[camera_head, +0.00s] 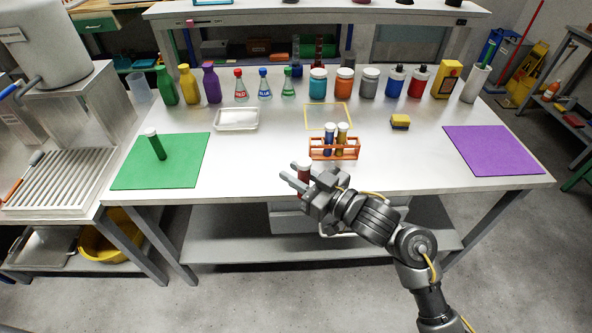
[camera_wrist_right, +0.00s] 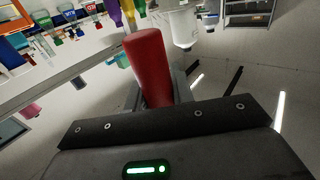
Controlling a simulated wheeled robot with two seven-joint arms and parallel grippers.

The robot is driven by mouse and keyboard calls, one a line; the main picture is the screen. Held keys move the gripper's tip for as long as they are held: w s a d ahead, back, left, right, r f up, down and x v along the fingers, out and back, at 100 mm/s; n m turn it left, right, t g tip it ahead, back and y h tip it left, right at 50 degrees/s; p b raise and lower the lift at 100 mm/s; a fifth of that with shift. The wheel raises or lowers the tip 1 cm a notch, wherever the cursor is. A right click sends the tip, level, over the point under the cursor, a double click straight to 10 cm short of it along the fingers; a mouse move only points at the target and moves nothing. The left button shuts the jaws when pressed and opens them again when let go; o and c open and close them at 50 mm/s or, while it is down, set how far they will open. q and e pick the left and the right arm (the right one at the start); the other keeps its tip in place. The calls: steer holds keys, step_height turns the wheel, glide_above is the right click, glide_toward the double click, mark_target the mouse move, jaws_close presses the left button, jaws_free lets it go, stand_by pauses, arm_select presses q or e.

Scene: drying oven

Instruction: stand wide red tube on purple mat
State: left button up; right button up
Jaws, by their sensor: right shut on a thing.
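The wide red tube (camera_wrist_right: 152,68) fills the middle of the right wrist view, held in my right gripper. In the head view the red tube (camera_head: 304,172) shows partly, with a pale cap, at the table's front edge. My right gripper (camera_head: 296,180) is shut on it, and the fingers hide part of it. The purple mat (camera_head: 493,150) lies bare at the right end of the table, well to the right of my right gripper. My left gripper is not in view.
An orange rack (camera_head: 334,153) with a blue and a yellow tube stands just behind my right gripper. A green mat (camera_head: 185,172) with a green tube lies at left. Bottles line the back. The white tabletop before the purple mat is clear.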

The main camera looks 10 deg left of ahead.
steer(key=shift+w, duration=0.1)
steer(key=w+d+r+m+t+h, duration=0.2)
steer(key=d+r+m+t+h, duration=0.2)
steer(key=d, duration=0.3)
steer(key=w+d+r+m+t+h, duration=0.2)
steer(key=d+r+m+t+h, duration=0.15)
steer(key=d, duration=0.35)
steer(key=s+d+f+m+h, duration=0.2)
steer(key=s+d+f+h, duration=0.1)
steer(key=d, duration=0.3)
steer(key=s+d+f+m+h, duration=0.2)
steer(key=s+d+f+h, duration=0.1)
steer(key=d, duration=0.4)
steer(key=shift+s+f+t+h, duration=0.35)
steer(key=shift+f+t+h, duration=0.15)
steer(key=shift+h, duration=0.35)
